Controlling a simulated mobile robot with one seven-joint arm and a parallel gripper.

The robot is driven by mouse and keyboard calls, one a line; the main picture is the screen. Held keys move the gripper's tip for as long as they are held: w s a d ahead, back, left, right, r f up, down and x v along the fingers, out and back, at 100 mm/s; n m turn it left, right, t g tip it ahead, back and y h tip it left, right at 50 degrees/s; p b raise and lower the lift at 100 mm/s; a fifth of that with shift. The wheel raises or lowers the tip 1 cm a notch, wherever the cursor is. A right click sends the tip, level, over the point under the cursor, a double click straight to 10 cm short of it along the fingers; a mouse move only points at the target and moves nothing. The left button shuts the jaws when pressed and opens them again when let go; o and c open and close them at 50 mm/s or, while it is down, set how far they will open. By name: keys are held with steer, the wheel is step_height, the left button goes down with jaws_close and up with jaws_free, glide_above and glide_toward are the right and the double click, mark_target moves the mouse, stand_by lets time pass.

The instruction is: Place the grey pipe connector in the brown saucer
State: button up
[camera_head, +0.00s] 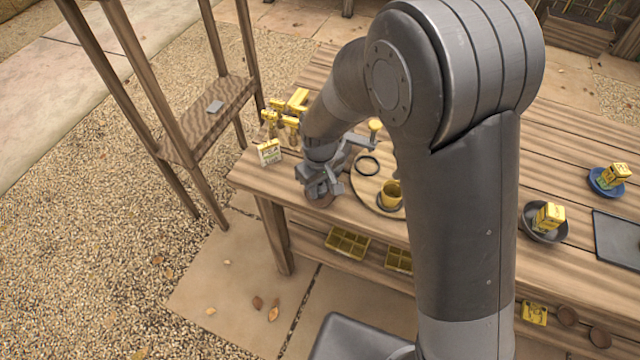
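My gripper (322,188) points down at the front left corner of the wooden table. It is directly over the brown saucer (321,202), and only part of the saucer's rim shows below the fingers. I cannot make out the grey pipe connector for certain. Grey shapes at the fingertips blend with the grey gripper, so I cannot tell whether it is between the fingers, in the saucer or elsewhere. Whether the fingers are open or shut is also unclear at this size.
Bowls (545,222) and (609,181) stand right. A small grey block (215,106) lies on a separate wooden stand (200,128).

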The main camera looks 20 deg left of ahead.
steer(key=shift+o, duration=0.9)
step_height(320, 180, up, 12)
steer(key=shift+r, duration=0.2)
